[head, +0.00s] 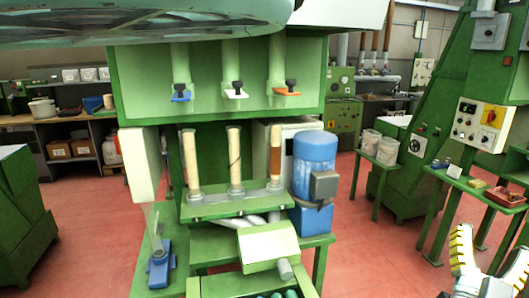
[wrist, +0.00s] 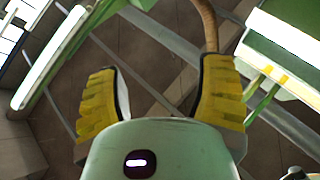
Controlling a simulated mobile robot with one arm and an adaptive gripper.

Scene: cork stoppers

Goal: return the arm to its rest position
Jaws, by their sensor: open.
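My gripper (head: 489,258) shows at the lower right corner of the head view, its yellow ribbed fingers pointing up and spread apart. In the wrist view my gripper (wrist: 160,92) is also open, with nothing between the two yellow fingers. The rest of my arm is mostly out of the head view, so its pose cannot be told.
A green machine (head: 217,118) with a blue motor (head: 315,165) stands ahead. A green table (head: 475,184) with a red tray (head: 505,197) stands on the right, near my gripper. Red floor (head: 345,240) is open between them. The wrist view shows a brown curved pipe (wrist: 208,25) beyond the fingers.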

